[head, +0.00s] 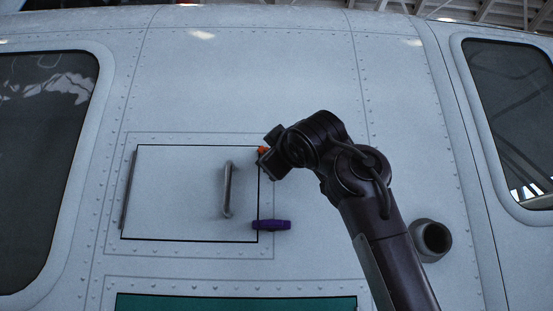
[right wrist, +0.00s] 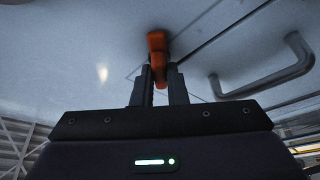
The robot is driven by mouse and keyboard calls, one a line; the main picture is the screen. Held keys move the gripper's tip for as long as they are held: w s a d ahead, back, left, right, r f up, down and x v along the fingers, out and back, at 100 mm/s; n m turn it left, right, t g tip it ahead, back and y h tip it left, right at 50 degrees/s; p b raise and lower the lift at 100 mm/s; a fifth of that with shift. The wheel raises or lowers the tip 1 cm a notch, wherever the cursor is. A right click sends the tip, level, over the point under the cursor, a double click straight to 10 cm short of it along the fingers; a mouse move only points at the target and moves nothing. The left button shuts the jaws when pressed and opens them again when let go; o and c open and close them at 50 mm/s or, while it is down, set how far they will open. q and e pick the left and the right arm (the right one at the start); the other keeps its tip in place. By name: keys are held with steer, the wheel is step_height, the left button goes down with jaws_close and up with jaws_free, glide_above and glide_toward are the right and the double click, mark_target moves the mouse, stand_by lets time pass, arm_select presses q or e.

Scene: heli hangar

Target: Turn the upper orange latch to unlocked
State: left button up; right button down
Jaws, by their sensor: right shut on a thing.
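The upper orange latch (head: 262,149) sits at the upper right corner of the hatch panel (head: 180,190). In the head view most of it is hidden behind my right gripper (head: 264,163). In the right wrist view the orange latch (right wrist: 158,50) lies between the two fingers of my right gripper (right wrist: 157,90), which is shut on it. The latch runs lengthwise between the fingers, with one end beyond the fingertips; its exact angle on the panel is hard to tell. My left gripper is not in view.
A purple latch (head: 271,225) lies horizontally across the panel's lower right edge. A grey handle (head: 227,189) stands out from the panel, also visible in the right wrist view (right wrist: 265,82). A round dark pipe (head: 431,240) juts out at right. A green panel (head: 235,303) lies below.

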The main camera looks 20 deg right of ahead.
steer(key=m+h, duration=0.2)
steer(key=m, duration=0.2)
steer(key=m+h, duration=0.2)
steer(key=m, duration=0.2)
steer(key=m+h, duration=0.2)
steer(key=m, duration=0.3)
steer(key=shift+a+r+t+h, duration=0.2)
steer(key=shift+t+h, duration=0.1)
steer(key=shift+t, duration=0.1)
steer(key=shift+m, duration=0.3)
steer(key=c, duration=1.7)
jaws_free()
steer(key=shift+f, duration=0.1)
steer(key=shift+o, duration=1.3)
steer(key=shift+w, duration=0.1)
steer(key=shift+w+f, duration=0.1)
